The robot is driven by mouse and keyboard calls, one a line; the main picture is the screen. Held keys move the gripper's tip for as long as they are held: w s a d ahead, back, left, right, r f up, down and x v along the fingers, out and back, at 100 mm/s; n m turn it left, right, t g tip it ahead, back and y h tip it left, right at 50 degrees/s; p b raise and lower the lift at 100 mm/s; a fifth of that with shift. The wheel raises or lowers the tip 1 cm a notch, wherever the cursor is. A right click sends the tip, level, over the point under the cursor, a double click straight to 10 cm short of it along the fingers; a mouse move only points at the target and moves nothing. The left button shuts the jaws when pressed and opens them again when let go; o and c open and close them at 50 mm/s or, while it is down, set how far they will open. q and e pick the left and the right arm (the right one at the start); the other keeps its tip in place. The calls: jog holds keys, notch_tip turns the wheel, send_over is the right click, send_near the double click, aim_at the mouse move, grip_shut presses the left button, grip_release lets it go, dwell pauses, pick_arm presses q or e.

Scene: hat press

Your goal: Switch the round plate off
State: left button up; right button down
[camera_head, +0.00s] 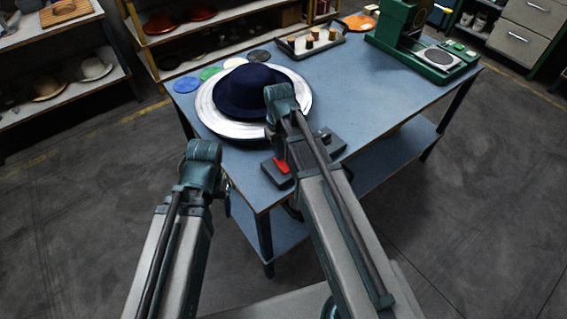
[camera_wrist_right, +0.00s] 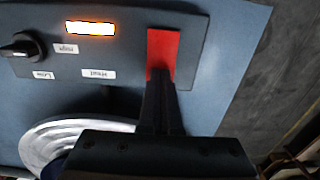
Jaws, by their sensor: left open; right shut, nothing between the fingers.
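The round plate (camera_head: 210,118) is a wide silver disc on the blue table, with a navy hat (camera_head: 245,88) on it. Its ringed edge also shows in the right wrist view (camera_wrist_right: 45,140). In front of it is a dark control box (camera_head: 325,145) with a red switch (camera_head: 282,164). In the right wrist view, the switch (camera_wrist_right: 163,48) is near a black knob (camera_wrist_right: 20,46) and a glowing orange-white lamp (camera_wrist_right: 90,28). My right gripper (camera_wrist_right: 160,78) is shut and empty, its tips at the red switch's near end; contact is unclear. My left gripper's fingers are hidden.
Coloured discs (camera_head: 187,84) lie behind the plate. A tray (camera_head: 310,42) with small pieces and a green machine (camera_head: 430,50) stand further back and right. Shelves with hats line the back. The table's front right is clear.

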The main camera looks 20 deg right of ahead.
jog(key=shift+f, duration=0.2)
jog(key=shift+r, duration=0.15)
notch_tip(320, 180, up, 7)
jog(key=p, duration=0.7)
jog(key=s+a+h, duration=0.1)
jog(key=s+a, duration=0.9)
jog(key=s, duration=0.4)
jog(key=shift+s+a, duration=0.2)
jog(key=shift+a, duration=0.05)
dwell(0.4)
